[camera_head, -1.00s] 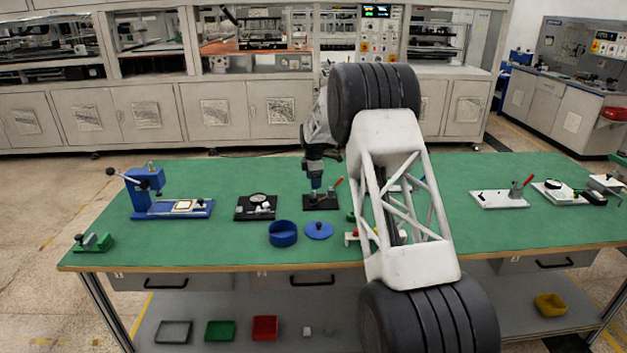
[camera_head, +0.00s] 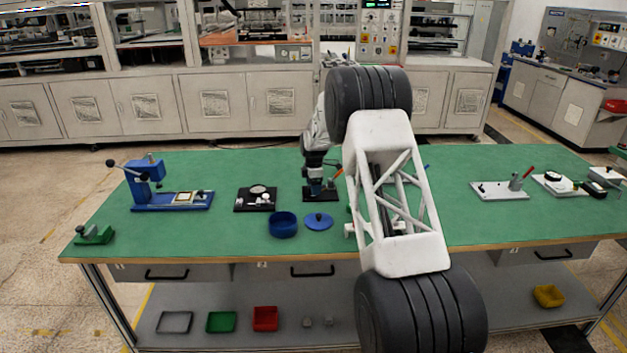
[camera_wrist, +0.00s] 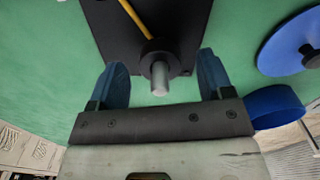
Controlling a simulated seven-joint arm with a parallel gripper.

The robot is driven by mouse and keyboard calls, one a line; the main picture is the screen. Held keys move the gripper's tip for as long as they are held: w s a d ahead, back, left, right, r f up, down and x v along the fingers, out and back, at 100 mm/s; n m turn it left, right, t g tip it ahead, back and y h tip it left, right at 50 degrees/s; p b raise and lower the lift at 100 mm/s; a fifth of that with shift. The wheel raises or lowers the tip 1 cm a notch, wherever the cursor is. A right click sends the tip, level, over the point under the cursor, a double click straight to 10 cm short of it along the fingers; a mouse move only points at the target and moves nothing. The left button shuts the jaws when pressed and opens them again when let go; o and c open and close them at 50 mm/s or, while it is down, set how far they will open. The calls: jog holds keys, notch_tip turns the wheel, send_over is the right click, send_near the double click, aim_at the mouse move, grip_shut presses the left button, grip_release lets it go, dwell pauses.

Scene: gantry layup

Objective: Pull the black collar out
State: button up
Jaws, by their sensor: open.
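A black collar (camera_wrist: 151,50) sits around a grey pin (camera_wrist: 160,82) on a dark plate (camera_wrist: 112,22) in the wrist view. A thin yellow-orange rod (camera_wrist: 134,18) runs up from it. My gripper (camera_wrist: 163,75) is open, with one blue finger on each side of the collar and a green gap showing on both sides. It does not clearly touch the collar. In the head view, my gripper (camera_head: 315,188) is low over the dark plate (camera_head: 309,199) and hides the collar there.
A blue bowl (camera_head: 283,228) and a round blue lid (camera_head: 319,222) are close in front. A black tray (camera_head: 243,207) with small parts lies to the left, with a blue press (camera_head: 145,190) beyond it. My arm hides the table right of the plate.

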jog(key=shift+f, duration=0.55)
jog(key=shift+c, duration=0.3)
jog(key=c, duration=1.1)
jog(key=shift+r, duration=0.1)
jog(key=shift+r, duration=3.3)
dwell(0.3)
jog(key=shift+r, duration=1.6)
